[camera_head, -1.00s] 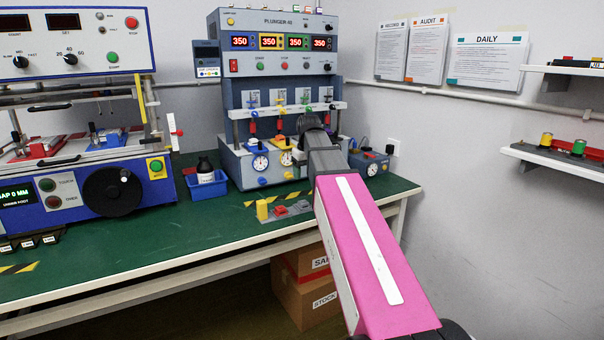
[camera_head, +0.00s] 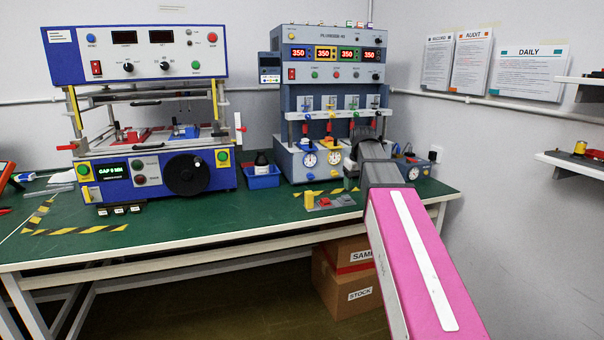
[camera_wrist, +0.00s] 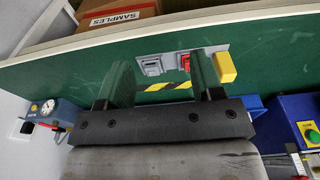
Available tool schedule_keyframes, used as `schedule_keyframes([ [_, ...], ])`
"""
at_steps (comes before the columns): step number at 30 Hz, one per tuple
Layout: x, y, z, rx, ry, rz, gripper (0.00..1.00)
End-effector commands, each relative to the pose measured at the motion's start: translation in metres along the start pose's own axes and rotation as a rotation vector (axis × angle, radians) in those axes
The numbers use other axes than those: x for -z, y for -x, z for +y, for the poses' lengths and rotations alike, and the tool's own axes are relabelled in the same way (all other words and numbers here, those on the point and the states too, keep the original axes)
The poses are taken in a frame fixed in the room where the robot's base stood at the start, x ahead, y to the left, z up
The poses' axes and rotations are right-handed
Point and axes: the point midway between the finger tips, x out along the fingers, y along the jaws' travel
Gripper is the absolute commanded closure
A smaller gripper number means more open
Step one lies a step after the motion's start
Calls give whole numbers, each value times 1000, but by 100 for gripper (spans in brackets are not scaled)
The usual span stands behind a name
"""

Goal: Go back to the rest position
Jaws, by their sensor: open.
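My gripper (camera_wrist: 160,64) is open and empty in the wrist view. The fingers themselves cannot be made out there. The grey plate (camera_wrist: 153,66) carries a red piece (camera_wrist: 185,62) and a yellow block (camera_wrist: 225,67) stands at its end.
The green bench (camera_head: 230,215) holds a blue and white press (camera_head: 135,60), a blue bin with a dark bottle (camera_head: 261,180) and a small blue dial box (camera_head: 412,168). Cardboard boxes (camera_head: 347,280) sit under it. Wall shelves (camera_head: 575,165) are at right.

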Motion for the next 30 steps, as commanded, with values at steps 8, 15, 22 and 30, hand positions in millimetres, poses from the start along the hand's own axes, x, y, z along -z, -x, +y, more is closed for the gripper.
schedule_keyframes([
  [8, -9, -21, -2, 0, -17, -7, 39],
  [15, -21, -50, -6, 0, -40, -16, 39],
  [22, -42, -94, -12, 0, -77, -30, 39],
  [30, -92, -174, -26, -3, -149, -58, 39],
])
